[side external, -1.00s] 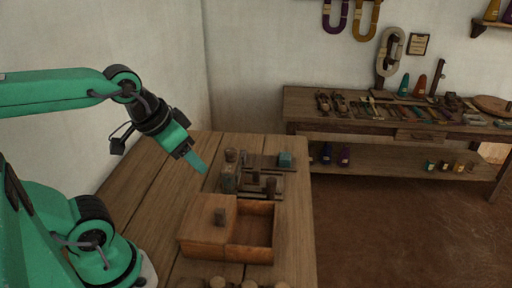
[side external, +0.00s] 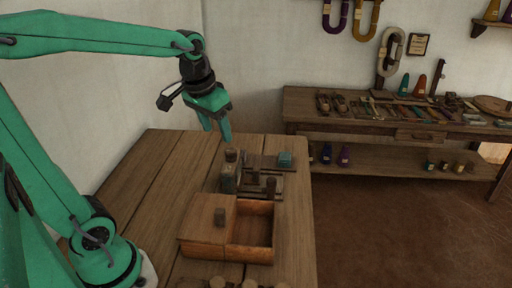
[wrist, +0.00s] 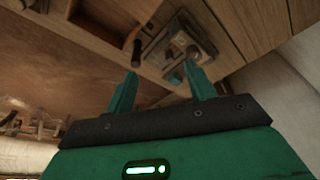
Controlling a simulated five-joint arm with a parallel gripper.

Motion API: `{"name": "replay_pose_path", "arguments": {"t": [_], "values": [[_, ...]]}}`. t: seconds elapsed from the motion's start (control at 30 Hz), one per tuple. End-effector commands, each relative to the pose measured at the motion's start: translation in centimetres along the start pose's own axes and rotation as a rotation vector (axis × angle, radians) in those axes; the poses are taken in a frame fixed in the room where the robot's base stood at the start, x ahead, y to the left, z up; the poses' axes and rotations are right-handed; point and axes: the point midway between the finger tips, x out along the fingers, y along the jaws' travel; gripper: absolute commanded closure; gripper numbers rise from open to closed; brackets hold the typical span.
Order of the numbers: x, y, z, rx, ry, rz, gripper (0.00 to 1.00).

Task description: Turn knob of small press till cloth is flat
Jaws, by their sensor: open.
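A wooden box (side external: 208,240) with a knobbed lid stands in front of the press. The table's left side (side external: 150,190) is clear. A tool bench (side external: 400,125) stands behind.

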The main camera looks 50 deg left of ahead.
Motion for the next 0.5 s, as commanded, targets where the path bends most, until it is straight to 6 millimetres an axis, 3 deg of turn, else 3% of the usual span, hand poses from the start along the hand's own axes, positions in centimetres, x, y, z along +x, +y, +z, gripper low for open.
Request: {"name": "replay_pose_path", "arguments": {"t": [0.5], "values": [[6.1, -5.2, -7.1, -0.122, -0.189, -0.02, 0.45]]}}
